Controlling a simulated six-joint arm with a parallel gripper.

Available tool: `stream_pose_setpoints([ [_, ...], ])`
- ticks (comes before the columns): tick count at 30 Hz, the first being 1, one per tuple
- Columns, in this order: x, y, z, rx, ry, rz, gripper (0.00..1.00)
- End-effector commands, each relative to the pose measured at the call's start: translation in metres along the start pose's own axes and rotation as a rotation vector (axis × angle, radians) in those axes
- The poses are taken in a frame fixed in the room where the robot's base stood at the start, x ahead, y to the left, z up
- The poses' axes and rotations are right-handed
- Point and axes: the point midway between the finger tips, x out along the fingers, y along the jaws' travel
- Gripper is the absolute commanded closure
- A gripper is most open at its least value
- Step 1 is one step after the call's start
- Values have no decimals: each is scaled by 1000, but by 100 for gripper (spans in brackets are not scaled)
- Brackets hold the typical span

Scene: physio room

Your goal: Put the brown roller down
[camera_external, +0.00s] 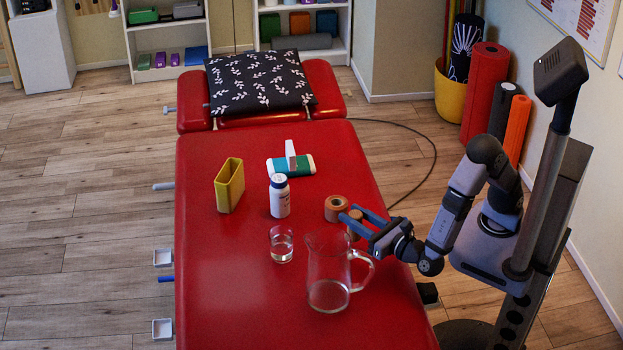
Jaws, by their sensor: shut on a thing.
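The brown roller (355,218) is a small cylinder at the right side of the red treatment table (230,300). My gripper (361,220) reaches in from the right and is shut on the brown roller, with its blue fingers on either side. The roller looks upright. Its lower part is partly hidden by a finger, and I cannot tell whether it touches the table top.
A glass jug (328,290), a glass of water (281,244), a white bottle (279,197), a yellow holder (229,185) and a teal-and-white item (304,166) stand nearby. The table's front left is clear.

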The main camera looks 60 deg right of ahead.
Motion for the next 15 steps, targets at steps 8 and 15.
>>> stream_pose_setpoints([
  [8,0,0,-32,-3,0,0,92],
  [15,0,0,-34,0,0,0,92],
])
